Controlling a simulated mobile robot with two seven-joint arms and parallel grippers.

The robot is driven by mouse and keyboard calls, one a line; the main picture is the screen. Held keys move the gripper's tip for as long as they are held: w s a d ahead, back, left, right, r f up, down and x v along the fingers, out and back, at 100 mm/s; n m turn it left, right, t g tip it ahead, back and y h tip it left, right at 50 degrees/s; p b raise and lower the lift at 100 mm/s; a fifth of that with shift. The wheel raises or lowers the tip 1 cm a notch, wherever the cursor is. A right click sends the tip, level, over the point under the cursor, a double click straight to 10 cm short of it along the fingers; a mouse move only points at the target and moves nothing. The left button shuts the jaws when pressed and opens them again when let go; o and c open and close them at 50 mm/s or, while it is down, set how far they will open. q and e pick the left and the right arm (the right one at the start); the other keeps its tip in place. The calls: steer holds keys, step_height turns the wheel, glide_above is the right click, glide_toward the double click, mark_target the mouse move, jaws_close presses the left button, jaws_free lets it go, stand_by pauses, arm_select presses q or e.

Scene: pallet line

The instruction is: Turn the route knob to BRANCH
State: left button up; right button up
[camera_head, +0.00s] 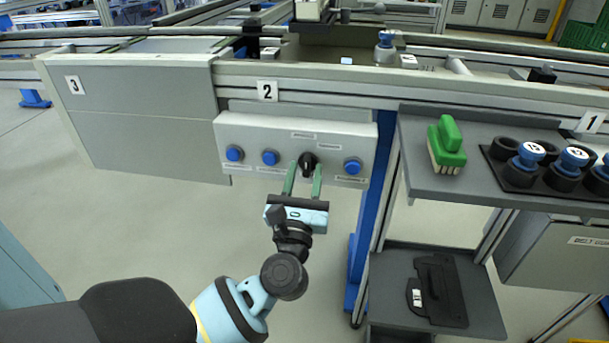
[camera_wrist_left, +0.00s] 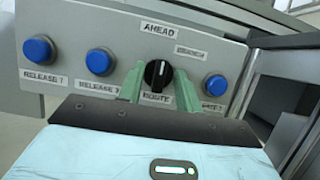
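The route knob (camera_head: 308,162) is a black rotary knob on the light grey control panel (camera_head: 240,127) under the plate marked 2. In the left wrist view the knob (camera_wrist_left: 158,74) has a white pointer line, turned up toward the AHEAD label (camera_wrist_left: 159,29). The BRANCH label (camera_wrist_left: 190,51) is small, at its upper right; a ROUTE label (camera_wrist_left: 157,98) is below. My left gripper (camera_head: 303,176) has its two green fingers at either side of the knob, with gaps visible between fingers and knob, so it looks open. My right gripper is not in view.
Blue push buttons (camera_head: 270,157) sit left of the knob, and another blue button (camera_head: 352,166) sits close on its right. A grey shelf (camera_head: 425,178) with a green brush (camera_head: 447,143) is further right. The space below the panel is free.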

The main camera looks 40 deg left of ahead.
arm_select(q)
steer(key=shift+c, duration=0.4)
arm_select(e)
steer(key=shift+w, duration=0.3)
arm_select(q)
jaws_close()
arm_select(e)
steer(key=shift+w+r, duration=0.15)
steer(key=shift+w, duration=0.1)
